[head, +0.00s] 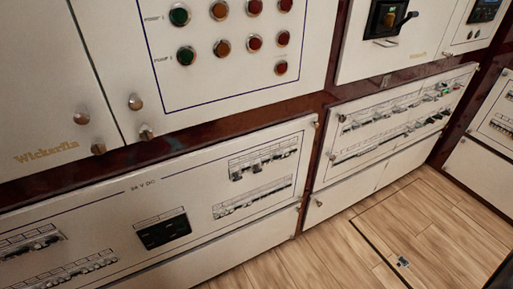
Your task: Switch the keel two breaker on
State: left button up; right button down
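The lower left white panel (110,200), marked "24 V DC", carries breaker rows: one at the upper right (263,158), one below it (252,197), and others at the lower left (30,243). The lower right panel (325,172) carries more breaker rows (395,112), with a small green spot near its right end. The breaker labels are too small to read, so I cannot tell which one is keel two or how its lever stands. Neither of my grippers is in view.
The wooden floor (400,225) at the lower right looks mostly clear, with a small metal fitting (403,262).

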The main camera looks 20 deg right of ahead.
aim_at(258, 170)
jog(key=z, duration=0.85)
jog(key=k+j, duration=0.15)
jog(key=i+l+u, duration=0.4)
jog(key=l, duration=0.2)
